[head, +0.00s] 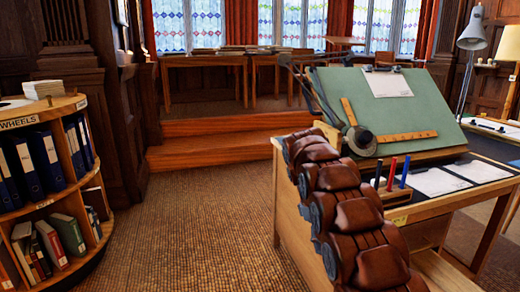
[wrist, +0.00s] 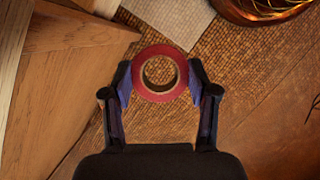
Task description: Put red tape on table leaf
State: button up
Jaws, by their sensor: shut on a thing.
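In the wrist view, a red tape roll (wrist: 159,72) with a tan core sits between the two fingertips of my gripper (wrist: 159,80). The fingers are shut on its left and right sides, and its round face points at the camera. The gripper is hidden in the head view, where my arm covers part of the desk front. I cannot tell for certain which surface is the table leaf. The drafting desk's wooden top (head: 407,211) shows at right, with its front edge partly behind my arm.
A green tilted drafting board (head: 385,108) stands on the desk, with pens (head: 391,174) and papers (head: 437,181) below it. A curved bookshelf (head: 69,104) is at left. Carpet (head: 190,225) lies clear between. In the wrist view, wooden panels (wrist: 70,85) are close at left and a coppery basket (wrist: 262,10) is at top right.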

jog(key=s+r+m+g+y+p, duration=0.1)
jog(key=s+r+m+p, duration=0.1)
jog(key=r+m+p, duration=0.3)
jog(key=s+r+m+y+p, duration=0.2)
jog(key=r+m+p, duration=0.3)
jog(key=r+p, duration=0.9)
jog(key=shift+s+r+m+g+y+p, duration=0.15)
jog(key=shift+s+m+g+y+p, duration=0.35)
jog(key=shift+p, duration=5.25)
jog(key=shift+s, duration=0.1)
